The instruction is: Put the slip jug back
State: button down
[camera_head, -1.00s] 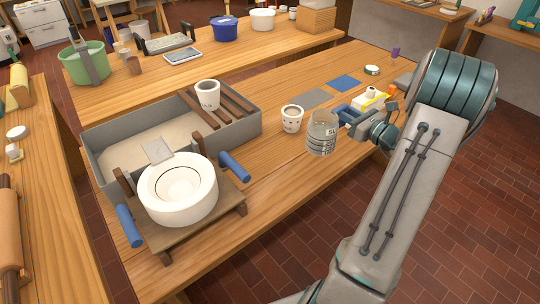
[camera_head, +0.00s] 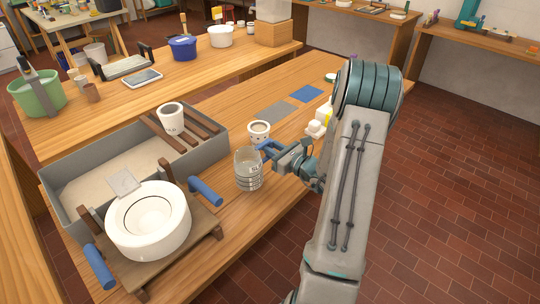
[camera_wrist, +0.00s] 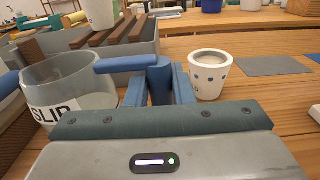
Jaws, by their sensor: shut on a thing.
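In the wrist view the fingers (camera_wrist: 160,88) sit on either side of the handle's upright part. The jug is over the near wooden table, between the spotted cup and a blue-handled stand. I cannot tell whether its base touches the table.
The white spotted cup (camera_head: 259,131) stands just behind the jug. A grey mat (camera_head: 277,113) and a blue mat (camera_head: 307,93) lie beyond. At left are a grey tray (camera_head: 215,153) with slats and a cup (camera_head: 171,118), and a white round mould (camera_head: 148,222) on the stand.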

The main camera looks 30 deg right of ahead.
jog(key=shift+f, duration=1.85)
jog(key=shift+f, duration=0.2)
jog(key=c, duration=1.3)
grip_release()
jog(key=shift+o, duration=0.2)
jog(key=shift+r, duration=0.15)
